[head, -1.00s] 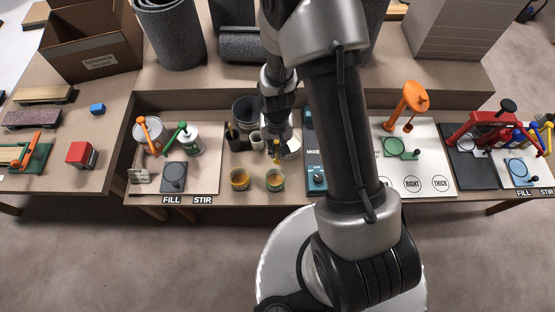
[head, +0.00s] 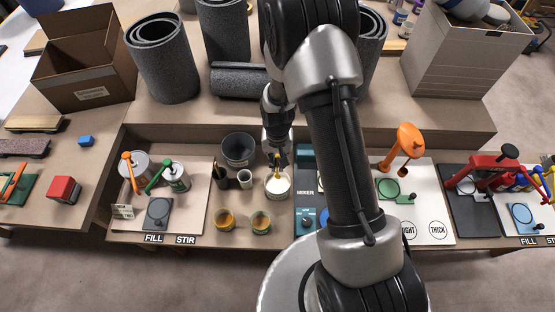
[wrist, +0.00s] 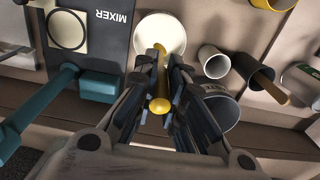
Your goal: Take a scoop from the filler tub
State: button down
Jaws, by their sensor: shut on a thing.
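A pale round tub with white filler (head: 278,189) stands on the bench left of the teal mixer. It also shows at the top middle of the wrist view (wrist: 166,28). My gripper (head: 277,158) is above the tub and shut on a yellow scoop handle (wrist: 160,92). The rounded end of the handle sticks out between the fingers. The scoop's lower part reaches over the tub's mouth. I cannot tell whether its bowl touches the filler.
A dark grey bucket (head: 238,148), a small white cup (head: 245,179) and a dark holder with a stick (head: 220,176) stand close left. Two amber-filled cups (head: 225,219) are in front. The mixer (head: 306,190) stands close right. Grey rolls (head: 160,60) stand behind.

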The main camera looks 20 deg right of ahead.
jog(key=shift+f+b, duration=3.2)
jog(key=shift+f, duration=1.3)
jog(key=shift+s+d, duration=0.2)
jog(key=shift+d, duration=0.4)
jog(key=shift+r, duration=0.15)
notch_tip(320, 180, up, 10)
jog(key=p, duration=0.7)
send_over(277, 174)
jog(key=d, duration=0.2)
jog(key=shift+a+r, duration=0.2)
jog(key=shift+a, duration=0.05)
jog(key=shift+a, duration=0.1)
